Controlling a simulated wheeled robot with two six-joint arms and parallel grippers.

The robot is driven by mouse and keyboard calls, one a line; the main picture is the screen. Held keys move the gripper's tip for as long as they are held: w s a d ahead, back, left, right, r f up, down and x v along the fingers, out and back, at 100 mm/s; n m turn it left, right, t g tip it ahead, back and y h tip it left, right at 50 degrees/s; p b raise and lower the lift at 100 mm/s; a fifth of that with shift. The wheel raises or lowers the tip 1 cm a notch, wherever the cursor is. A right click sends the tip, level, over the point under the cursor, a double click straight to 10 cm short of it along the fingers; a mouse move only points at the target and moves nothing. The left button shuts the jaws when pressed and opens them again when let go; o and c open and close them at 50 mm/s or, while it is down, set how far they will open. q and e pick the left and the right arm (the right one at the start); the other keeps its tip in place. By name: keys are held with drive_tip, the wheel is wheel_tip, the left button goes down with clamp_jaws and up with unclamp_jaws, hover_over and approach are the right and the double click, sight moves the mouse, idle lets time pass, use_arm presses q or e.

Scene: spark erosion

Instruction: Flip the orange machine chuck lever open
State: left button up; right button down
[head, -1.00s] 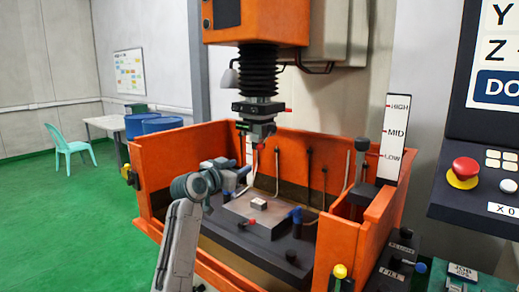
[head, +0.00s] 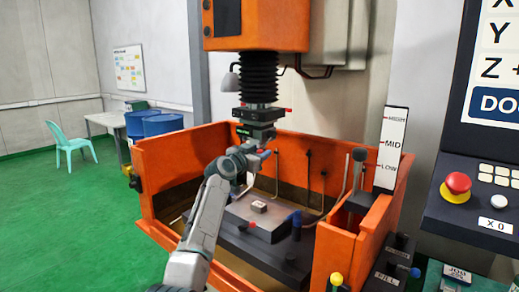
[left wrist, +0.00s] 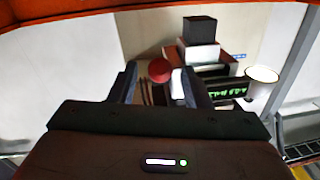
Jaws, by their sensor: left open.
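The orange machine's chuck (head: 258,133) hangs under the black bellows as a stack of dark blocks. In the left wrist view, the lever's round red knob (left wrist: 160,70) shows between my left gripper's fingers, beside a pale piece. My left gripper (left wrist: 156,88) is open, its two dark fingers on either side of the knob; I see no contact. In the head view my left gripper (head: 258,158) is just below the chuck and partly hides the lever there. My right gripper is in neither view.
The orange tank (head: 160,170) surrounds the work area, with a small block on a grey plate (head: 240,215) below the chuck. Several thin hoses stand along its back wall. A control panel (head: 480,160) with a red button is at the right.

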sight(265, 143)
use_arm(q)
drive_tip(key=shift+w+d, duration=0.25)
drive_tip(key=shift+w, duration=0.1)
clamp_jaws()
drive_tip(key=shift+a+r+p, duration=0.1)
drive_tip(key=shift+r+p, duration=0.3)
drive_tip(key=shift+p, duration=0.45)
drive_tip(key=r+g+y+p, duration=0.1)
drive_tip(key=p, duration=0.1)
drive_tip(key=r+g+p, duration=0.1)
drive_tip(key=p, duration=0.1)
drive_tip(key=shift+s+a+y, duration=0.15)
drive_tip(key=shift+s+y, duration=0.2)
drive_tip(key=shift+y, duration=0.05)
drive_tip(key=shift+r+g+y+p, duration=0.3)
drive_tip(key=shift+r+g+p, duration=0.05)
drive_tip(key=shift+g+p, duration=0.5)
drive_tip(key=shift+s+r+m+g+y, duration=0.1)
drive_tip(key=shift+r+m+g+y, duration=0.2)
drive_tip(key=shift+r+g+y, duration=0.6)
drive_tip(key=shift+f, duration=0.1)
unclamp_jaws()
